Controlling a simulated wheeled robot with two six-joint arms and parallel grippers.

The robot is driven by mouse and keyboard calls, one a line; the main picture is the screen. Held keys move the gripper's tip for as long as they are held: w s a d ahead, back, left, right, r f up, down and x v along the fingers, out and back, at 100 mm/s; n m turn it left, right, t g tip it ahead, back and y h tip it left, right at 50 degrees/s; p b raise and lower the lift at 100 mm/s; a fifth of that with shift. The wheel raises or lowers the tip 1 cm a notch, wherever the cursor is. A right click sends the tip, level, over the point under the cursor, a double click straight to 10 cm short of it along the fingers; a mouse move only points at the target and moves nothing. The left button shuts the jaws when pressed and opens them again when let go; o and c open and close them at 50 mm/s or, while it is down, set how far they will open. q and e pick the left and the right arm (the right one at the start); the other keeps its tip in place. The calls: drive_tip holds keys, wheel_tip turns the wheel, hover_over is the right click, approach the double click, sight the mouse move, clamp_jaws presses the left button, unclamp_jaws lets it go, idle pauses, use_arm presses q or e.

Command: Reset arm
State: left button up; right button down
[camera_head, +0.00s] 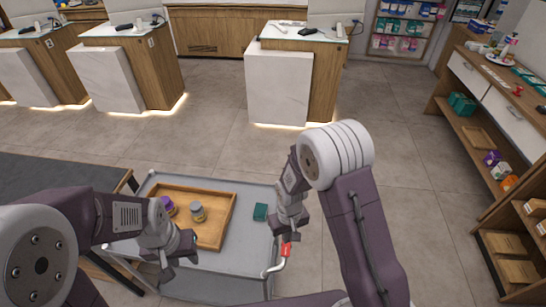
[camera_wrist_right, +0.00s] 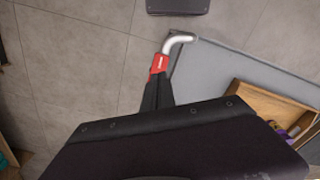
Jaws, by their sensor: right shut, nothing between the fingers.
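My left gripper (camera_head: 180,267) is over the near left part of the grey cart (camera_head: 235,262), in front of the wooden tray. Its two fingers look spread, with nothing seen between them. My right gripper (camera_head: 287,236) is at the cart's right edge, beside the cart's handle, and is shut and empty. In the right wrist view the shut fingers of the right gripper (camera_wrist_right: 159,88) point toward the red-and-silver handle (camera_wrist_right: 178,41). I cannot tell whether they touch it.
The wooden tray (camera_head: 224,213) on the cart holds a jar (camera_head: 198,212) and a purple-capped bottle (camera_head: 168,206). A teal box (camera_head: 261,212) lies right of the tray. White-fronted counters (camera_head: 278,86) stand ahead. A shelf unit (camera_head: 470,115) lines the right. Open floor lies between.

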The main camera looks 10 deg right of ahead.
drive_tip(key=w+d+r+m+t+b, duration=0.15)
drive_tip(key=d+r, duration=0.25)
drive_tip(key=r, duration=0.4)
drive_tip(key=s+d+r+m, duration=0.1)
drive_tip(key=s+d, duration=0.2)
drive_tip(key=s, duration=0.6)
drive_tip(key=shift+s+d+r, duration=0.15)
drive_tip(key=shift+s+r, duration=0.25)
drive_tip(key=shift+s+m, duration=0.1)
drive_tip(key=shift+m, duration=0.15)
